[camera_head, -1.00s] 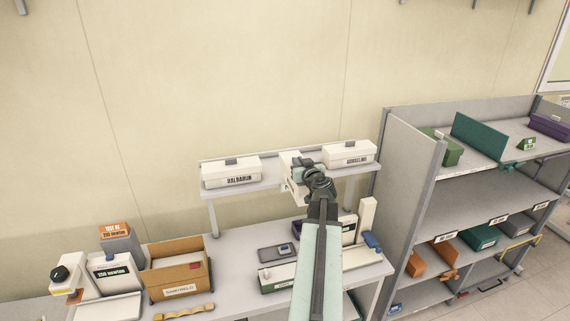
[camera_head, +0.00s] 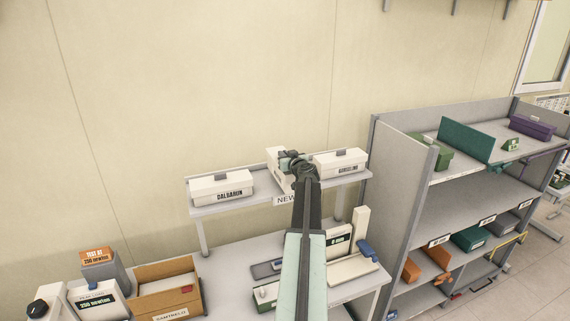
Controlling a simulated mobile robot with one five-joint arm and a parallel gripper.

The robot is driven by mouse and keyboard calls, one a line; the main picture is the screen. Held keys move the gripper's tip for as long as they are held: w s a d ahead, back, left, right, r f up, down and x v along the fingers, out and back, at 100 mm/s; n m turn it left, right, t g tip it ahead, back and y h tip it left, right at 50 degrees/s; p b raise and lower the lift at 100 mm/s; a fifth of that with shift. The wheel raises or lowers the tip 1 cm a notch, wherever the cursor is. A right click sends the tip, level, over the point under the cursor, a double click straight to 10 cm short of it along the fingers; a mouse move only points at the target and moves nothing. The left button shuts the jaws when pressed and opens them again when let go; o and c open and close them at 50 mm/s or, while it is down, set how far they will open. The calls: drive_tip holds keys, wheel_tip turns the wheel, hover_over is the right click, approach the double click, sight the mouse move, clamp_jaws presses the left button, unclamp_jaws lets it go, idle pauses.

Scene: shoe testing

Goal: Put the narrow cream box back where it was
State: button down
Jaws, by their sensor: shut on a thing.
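The narrow cream box (camera_head: 274,158) is in my gripper (camera_head: 290,160), at the raised shelf (camera_head: 262,196) above the bench. It is in the gap between two wider cream boxes. My gripper is shut on it, and my arm hides its right and lower parts. I cannot tell whether it touches the shelf. The left box (camera_head: 221,187) reads "DALDARUN". The right box (camera_head: 341,163) has a label too small to read surely. A shelf-edge label (camera_head: 286,200) starting "NEW" is partly hidden by my arm.
An open brown carton (camera_head: 166,291) and a grey box with an orange label (camera_head: 103,270) stand on the bench at left. A tall grey rack (camera_head: 398,170) with coloured boxes stands close to the right end of the shelf.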

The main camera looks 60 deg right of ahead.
drive_tip(key=shift+w+d+f, duration=0.15)
drive_tip(key=shift+w+d, duration=0.25)
drive_tip(key=shift+d, duration=0.65)
wheel_tip(320, 180, down, 4)
drive_tip(key=b, duration=0.4)
drive_tip(key=shift+w, duration=0.1)
drive_tip(key=shift+r, duration=0.3)
drive_tip(key=shift+f, duration=0.25)
drive_tip(key=c, duration=1.5)
unclamp_jaws()
drive_tip(key=shift+r, duration=0.1)
drive_tip(key=shift+r, duration=0.1)
